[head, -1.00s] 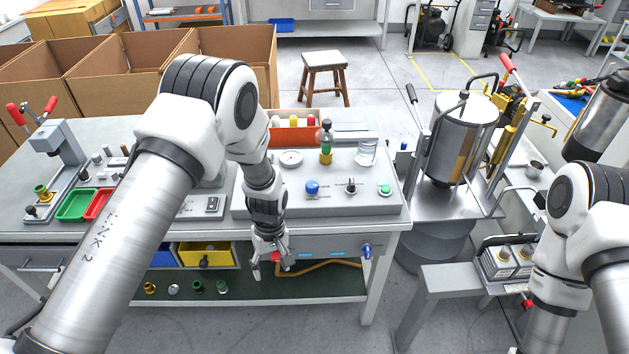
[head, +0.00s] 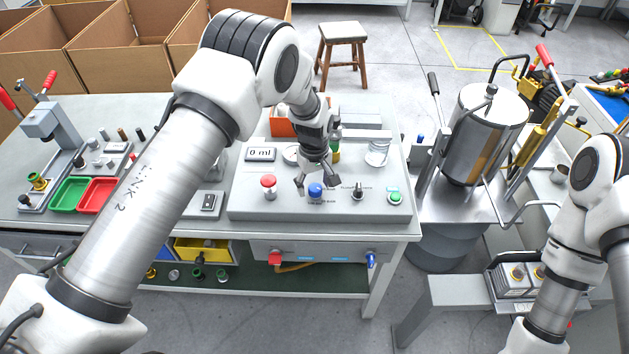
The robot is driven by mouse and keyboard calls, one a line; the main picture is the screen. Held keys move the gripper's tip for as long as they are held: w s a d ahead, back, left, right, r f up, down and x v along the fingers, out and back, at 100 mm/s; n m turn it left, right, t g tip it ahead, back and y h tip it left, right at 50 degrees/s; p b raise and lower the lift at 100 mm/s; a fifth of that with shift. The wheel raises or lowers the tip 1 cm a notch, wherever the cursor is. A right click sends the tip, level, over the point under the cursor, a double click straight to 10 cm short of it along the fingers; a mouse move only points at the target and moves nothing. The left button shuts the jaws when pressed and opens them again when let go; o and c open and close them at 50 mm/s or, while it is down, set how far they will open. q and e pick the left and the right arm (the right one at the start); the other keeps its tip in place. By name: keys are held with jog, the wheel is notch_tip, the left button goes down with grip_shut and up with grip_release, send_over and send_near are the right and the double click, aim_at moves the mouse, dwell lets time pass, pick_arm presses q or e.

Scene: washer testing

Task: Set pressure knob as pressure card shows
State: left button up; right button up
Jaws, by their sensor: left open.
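My left gripper (head: 317,184) is open over the grey test panel (head: 250,207). Its fingers are spread to either side of the blue knob (head: 316,191) in the head view; I cannot tell whether they touch it. A red knob (head: 268,184) stands to the left, a black knob (head: 357,190) and a green button (head: 394,197) to the right. The labels are too small to read, so I cannot tell which is the pressure knob. A round gauge (head: 290,154) is partly hidden behind my left arm. I see no readable pressure card. My right gripper is out of view.
A "0 ml" display (head: 260,154) and a glass beaker (head: 377,153) stand at the panel's back. Green (head: 69,194) and red (head: 98,195) trays lie on the left. A steel cylinder machine (head: 482,140) stands to the right. The panel's front strip is clear.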

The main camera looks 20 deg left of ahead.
pick_arm(q)
jog(key=shift+w+f, duration=0.8)
jog(key=shift+f, duration=0.35)
jog(key=shift+s+r, duration=0.35)
jog(key=shift+s, duration=0.05)
jog(key=c, duration=1.1)
jog(key=shift+d, duration=0.1)
jog(key=shift+c, duration=0.2)
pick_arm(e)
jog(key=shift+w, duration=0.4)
